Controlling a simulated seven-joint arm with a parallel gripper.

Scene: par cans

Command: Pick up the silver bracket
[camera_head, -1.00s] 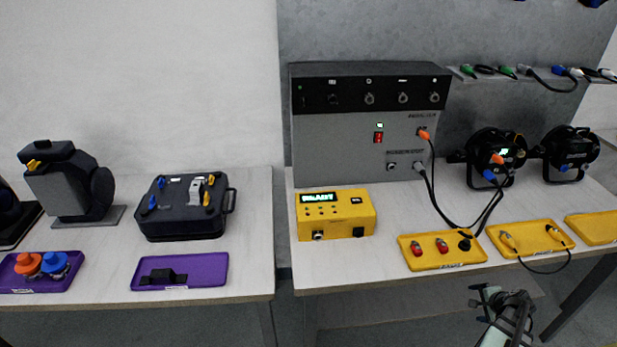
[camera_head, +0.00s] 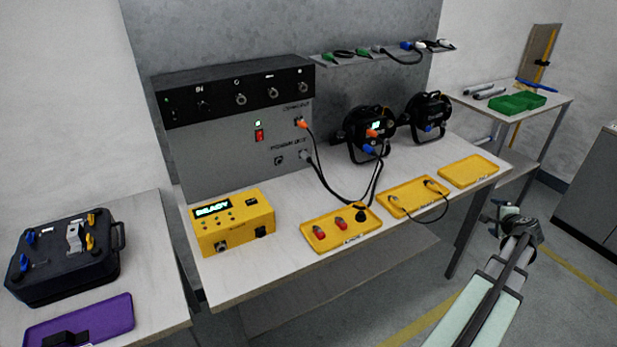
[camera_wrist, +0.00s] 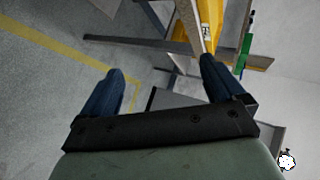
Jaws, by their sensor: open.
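The silver bracket (camera_head: 74,238) stands on top of a black case (camera_head: 62,262) on the left table in the head view, between blue and yellow latches. My gripper (camera_head: 499,207) is at the lower right of the head view, in front of the right table's edge and far from the bracket. In the wrist view, its two blue fingers (camera_wrist: 160,85) are spread wide with nothing between them. The bracket does not show in the wrist view.
A purple tray (camera_head: 110,318) with a black part lies in front of the case. The right table (camera_head: 290,270) holds a yellow READY box (camera_head: 232,222), yellow trays (camera_head: 318,241), a grey cabinet (camera_head: 240,155) and cables. A gap separates the tables.

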